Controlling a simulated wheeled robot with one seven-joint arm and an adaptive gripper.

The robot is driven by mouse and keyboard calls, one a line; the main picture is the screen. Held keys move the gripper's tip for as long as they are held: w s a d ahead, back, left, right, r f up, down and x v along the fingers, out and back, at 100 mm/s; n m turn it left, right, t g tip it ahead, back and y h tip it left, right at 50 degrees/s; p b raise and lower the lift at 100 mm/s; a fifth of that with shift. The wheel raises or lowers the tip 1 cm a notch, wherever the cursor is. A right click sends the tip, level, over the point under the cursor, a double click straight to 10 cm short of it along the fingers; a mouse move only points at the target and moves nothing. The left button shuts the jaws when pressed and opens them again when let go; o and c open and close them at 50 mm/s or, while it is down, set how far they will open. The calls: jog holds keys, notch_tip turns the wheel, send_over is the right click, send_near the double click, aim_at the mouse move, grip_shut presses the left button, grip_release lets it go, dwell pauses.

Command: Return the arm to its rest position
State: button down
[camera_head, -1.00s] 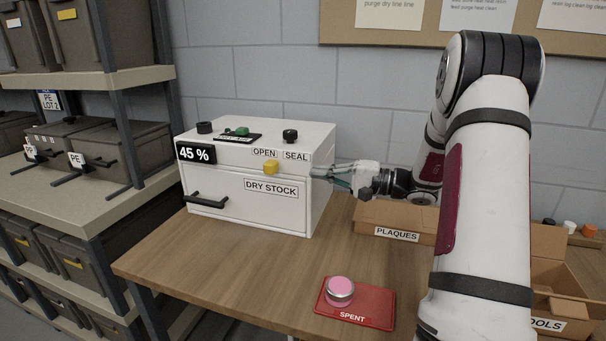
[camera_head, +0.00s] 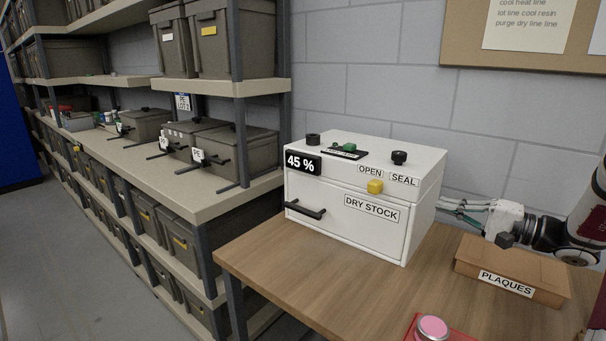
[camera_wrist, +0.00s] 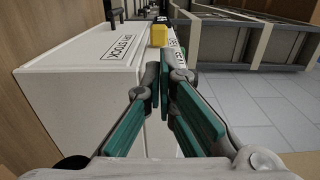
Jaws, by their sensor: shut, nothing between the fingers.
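My gripper (camera_head: 455,210) is beside the right side of the white DRY STOCK box (camera_head: 345,238), above the table. In the wrist view, its green-padded fingers (camera_wrist: 168,115) are closed together with nothing between them. The box shows there at the left, close to the fingers; I cannot tell whether they touch it. My arm reaches in from the right edge of the head view, and most of it is out of frame.
The box stands on a wooden table (camera_head: 300,282). A PLAQUES carton (camera_head: 480,262) lies below my wrist. A pink-topped tin (camera_head: 432,327) sits on a red mat (camera_head: 460,337) at the front. Shelves with grey bins (camera_head: 235,150) stand at the left.

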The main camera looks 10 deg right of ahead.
jog(key=s+a+r+n+g+h, duration=0.1)
jog(key=s+a+r+n+g, duration=0.3)
jog(key=a, duration=0.8)
jog(key=s+a+f+n+g, duration=0.15)
jog(key=s+a+g, duration=0.45)
jog(key=a, duration=0.6)
jog(key=s+a+n+h, duration=0.2)
jog(key=s+n+h, duration=0.3)
jog(key=s+h, duration=0.5)
jog(key=shift+s+a+f, duration=0.15)
jog(key=shift+s+f, duration=0.05)
jog(key=shift+s, duration=3)
